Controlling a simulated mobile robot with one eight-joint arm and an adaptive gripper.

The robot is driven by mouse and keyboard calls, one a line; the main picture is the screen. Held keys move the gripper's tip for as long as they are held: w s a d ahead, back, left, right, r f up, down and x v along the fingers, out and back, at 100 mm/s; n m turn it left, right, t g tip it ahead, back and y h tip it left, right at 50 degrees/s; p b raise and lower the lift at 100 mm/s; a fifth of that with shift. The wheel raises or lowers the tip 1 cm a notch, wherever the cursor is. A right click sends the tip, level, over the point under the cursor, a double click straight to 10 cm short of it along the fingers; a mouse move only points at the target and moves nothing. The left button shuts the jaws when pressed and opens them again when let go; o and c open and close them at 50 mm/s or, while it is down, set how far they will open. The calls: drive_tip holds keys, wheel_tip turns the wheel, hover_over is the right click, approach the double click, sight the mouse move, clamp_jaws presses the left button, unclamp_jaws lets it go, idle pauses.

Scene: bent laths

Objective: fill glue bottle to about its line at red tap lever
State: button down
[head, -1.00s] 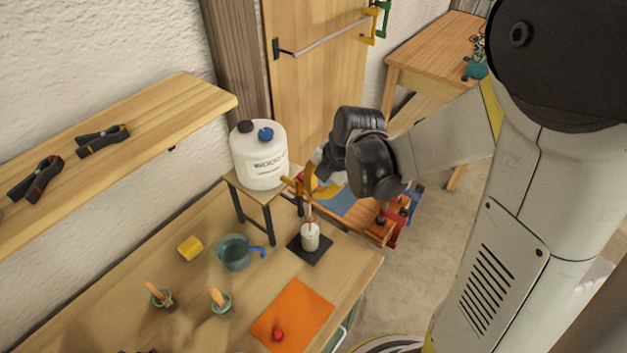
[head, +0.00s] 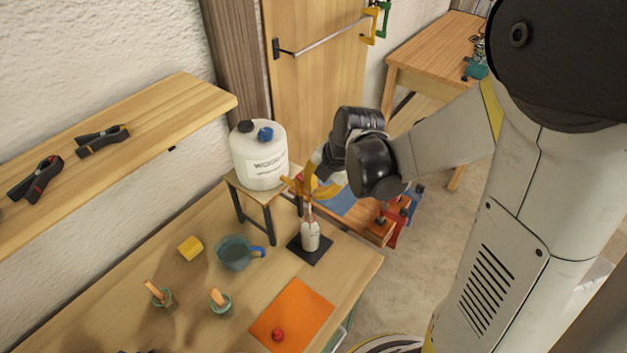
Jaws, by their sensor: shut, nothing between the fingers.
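The white glue canister (head: 262,158) stands on a small wooden stand at the table's far end. Its tap (head: 291,184) sticks out to the right, and the red lever is mostly hidden by my gripper. The small glue bottle (head: 310,238) stands upright under the tap on a dark square mat (head: 311,254). A thin pale streak shows between tap and bottle mouth; I cannot tell if it is glue or a nozzle. The bottle's line and level are too small to read. My gripper (head: 310,187) is shut and empty at the tap, above the bottle.
A jug of bluish liquid (head: 234,254), a yellow block (head: 190,248) and two green pots with wooden handles (head: 220,302) stand left of the bottle. An orange mat (head: 300,312) with a red cap (head: 277,334) lies in front. A shelf (head: 110,150) with clamps juts from the left wall.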

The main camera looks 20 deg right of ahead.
idle(0.3)
drive_tip(key=shift+r+p, duration=0.55)
drive_tip(key=shift+r, duration=0.3)
